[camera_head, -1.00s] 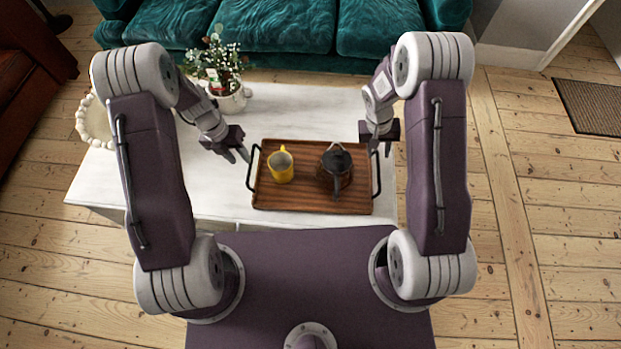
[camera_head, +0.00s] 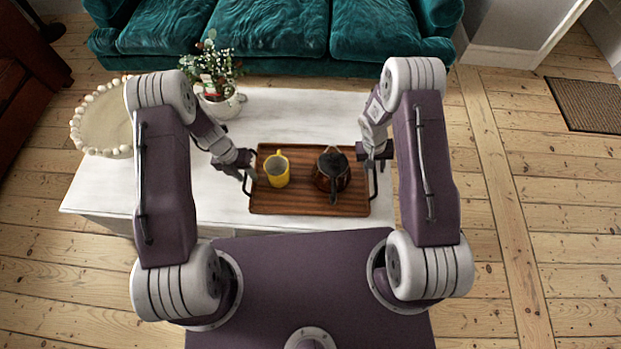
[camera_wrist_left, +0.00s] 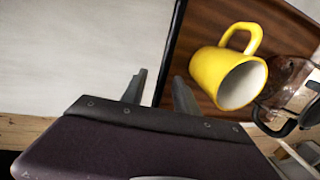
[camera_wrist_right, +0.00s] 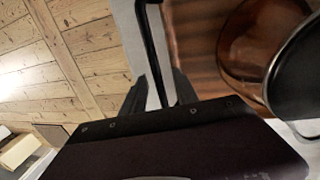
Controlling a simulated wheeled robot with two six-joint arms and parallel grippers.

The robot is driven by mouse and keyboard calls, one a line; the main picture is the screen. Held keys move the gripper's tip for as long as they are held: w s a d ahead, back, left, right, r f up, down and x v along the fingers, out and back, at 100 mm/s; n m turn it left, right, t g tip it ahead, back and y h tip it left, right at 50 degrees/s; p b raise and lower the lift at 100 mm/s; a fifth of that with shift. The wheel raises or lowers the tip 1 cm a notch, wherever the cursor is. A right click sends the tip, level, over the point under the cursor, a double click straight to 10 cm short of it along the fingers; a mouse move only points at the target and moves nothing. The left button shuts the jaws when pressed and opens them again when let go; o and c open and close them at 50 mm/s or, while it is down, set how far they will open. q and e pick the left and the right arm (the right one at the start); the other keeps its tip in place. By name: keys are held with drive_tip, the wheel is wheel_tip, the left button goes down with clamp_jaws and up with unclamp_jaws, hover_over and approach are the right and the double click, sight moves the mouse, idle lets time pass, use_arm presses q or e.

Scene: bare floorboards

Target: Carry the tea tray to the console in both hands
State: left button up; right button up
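The wooden tea tray (camera_head: 310,205) lies on the white table and has a black handle at each end. A yellow mug (camera_head: 277,171) and a glass teapot with a dark lid (camera_head: 331,174) stand on it. My left gripper (camera_head: 247,177) is at the tray's left end. In the left wrist view its fingers (camera_wrist_left: 160,92) are apart, with the black handle bar (camera_wrist_left: 171,50) between them. My right gripper (camera_head: 375,164) is at the right end. In the right wrist view its fingers (camera_wrist_right: 160,92) are apart on either side of the black handle (camera_wrist_right: 150,45).
The white table (camera_head: 300,112) also bears a potted plant (camera_head: 218,85) and a beaded round tray (camera_head: 105,125) at its left. A green sofa (camera_head: 270,35) stands behind it. Bare floorboards (camera_head: 520,200) lie open to the right, with a dark mat (camera_head: 588,104) farther back.

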use_arm(q)
drive_tip(key=shift+f, duration=0.1)
use_arm(e)
drive_tip(key=shift+f, duration=0.1)
use_arm(q)
clamp_jaws()
use_arm(e)
clamp_jaws()
idle(1.1)
